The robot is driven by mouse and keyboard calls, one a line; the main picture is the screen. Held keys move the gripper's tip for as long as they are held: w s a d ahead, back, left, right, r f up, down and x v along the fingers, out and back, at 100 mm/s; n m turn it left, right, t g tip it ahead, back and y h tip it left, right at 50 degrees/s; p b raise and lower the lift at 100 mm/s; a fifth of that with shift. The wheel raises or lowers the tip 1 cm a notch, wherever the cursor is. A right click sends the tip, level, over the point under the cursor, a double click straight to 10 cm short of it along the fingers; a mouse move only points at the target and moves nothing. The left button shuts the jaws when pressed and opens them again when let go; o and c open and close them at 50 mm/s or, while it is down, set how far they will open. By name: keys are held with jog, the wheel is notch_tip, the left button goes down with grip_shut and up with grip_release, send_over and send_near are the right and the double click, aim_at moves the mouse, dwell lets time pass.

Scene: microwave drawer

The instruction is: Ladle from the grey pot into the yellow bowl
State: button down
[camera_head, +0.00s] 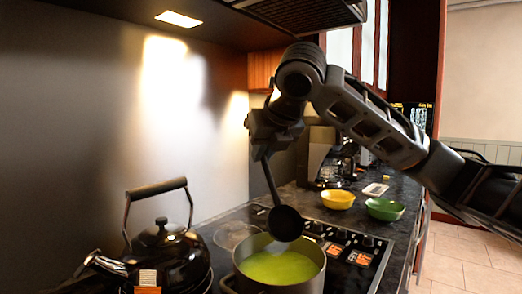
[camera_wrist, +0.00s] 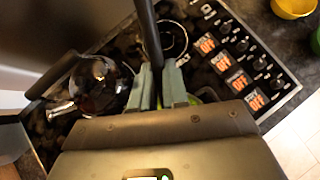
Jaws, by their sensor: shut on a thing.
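A grey pot (camera_head: 227,277) stands on the stove with green soup (camera_head: 280,268) in it. My gripper (camera_head: 264,150) is above the pot, shut on the handle of a black ladle (camera_head: 286,222). The ladle hangs down with its bowl just above the soup, near the pot's far rim; whether it holds soup I cannot tell. In the wrist view my gripper's fingers (camera_wrist: 161,86) close on the dark handle, and they hide most of the pot. The yellow bowl (camera_head: 338,200) stands on the counter behind the stove; it also shows in the wrist view (camera_wrist: 292,8).
A black kettle (camera_head: 165,252) stands left of the pot. A green bowl (camera_head: 385,209) is right of the yellow bowl. A coffee maker (camera_head: 328,160) and a small white dish (camera_head: 375,189) are behind them. A range hood (camera_head: 300,12) hangs above.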

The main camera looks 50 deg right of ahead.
aim_at(266, 164)
jog(key=shift+f+b, duration=1.6)
jog(key=shift+f, duration=0.5)
notch_tip(266, 164, down, 10)
jog(key=b, duration=0.6)
jog(key=shift+w+d+b, duration=0.15)
jog(key=shift+w+b, duration=0.15)
jog(key=shift+r, duration=0.15)
